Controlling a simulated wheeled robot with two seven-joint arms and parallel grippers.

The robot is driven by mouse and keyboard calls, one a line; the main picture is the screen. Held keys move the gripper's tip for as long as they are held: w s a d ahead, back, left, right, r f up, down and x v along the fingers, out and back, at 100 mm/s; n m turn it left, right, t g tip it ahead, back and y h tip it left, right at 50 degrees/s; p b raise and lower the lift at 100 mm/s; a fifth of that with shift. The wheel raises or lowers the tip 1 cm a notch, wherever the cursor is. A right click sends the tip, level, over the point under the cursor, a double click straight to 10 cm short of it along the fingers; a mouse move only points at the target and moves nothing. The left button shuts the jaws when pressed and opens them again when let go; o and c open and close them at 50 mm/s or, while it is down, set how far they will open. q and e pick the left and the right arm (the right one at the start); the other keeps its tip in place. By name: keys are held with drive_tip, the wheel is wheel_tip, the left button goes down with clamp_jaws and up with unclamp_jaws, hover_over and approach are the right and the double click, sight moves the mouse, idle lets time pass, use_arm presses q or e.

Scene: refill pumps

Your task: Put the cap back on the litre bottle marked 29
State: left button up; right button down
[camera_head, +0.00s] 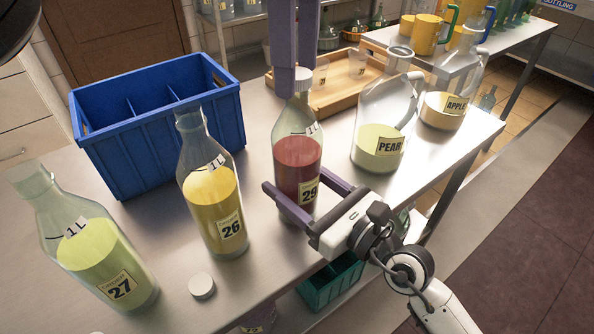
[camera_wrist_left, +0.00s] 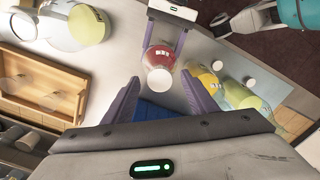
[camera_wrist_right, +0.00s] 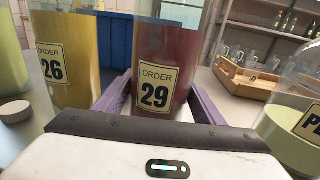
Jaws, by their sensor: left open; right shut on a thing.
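The litre bottle marked 29 (camera_head: 296,150) holds red liquid and stands upright on the steel table. A white cap (camera_wrist_left: 160,80) sits at the top of its neck; whether it is fully seated I cannot tell. My left gripper (camera_head: 293,78) is above the bottle, pointing down, with its open fingers either side of the cap in the left wrist view. In the head view its fingers partly hide the cap. My right gripper (camera_head: 296,177) is shut on the bottle's body from the front, its fingers on both sides near the label (camera_wrist_right: 155,88).
Bottles 26 (camera_head: 212,200) and 27 (camera_head: 95,255) stand to the left, with a loose white cap (camera_head: 202,286) between them near the edge. A blue crate (camera_head: 160,150) is behind. Pear (camera_head: 378,145) and apple (camera_head: 442,110) jugs and a wooden tray (camera_head: 330,100) stand right and back.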

use_arm(q)
drive_tip(key=shift+r, duration=3.7)
use_arm(e)
drive_tip(key=shift+c, duration=2)
unclamp_jaws()
use_arm(q)
drive_tip(key=shift+f+b, duration=0.55)
use_arm(e)
drive_tip(key=v, duration=0.9)
drive_tip(key=shift+s+d+f, duration=0.1)
drive_tip(key=shift+s+d, duration=0.3)
drive_tip(key=shift+s, duration=0.05)
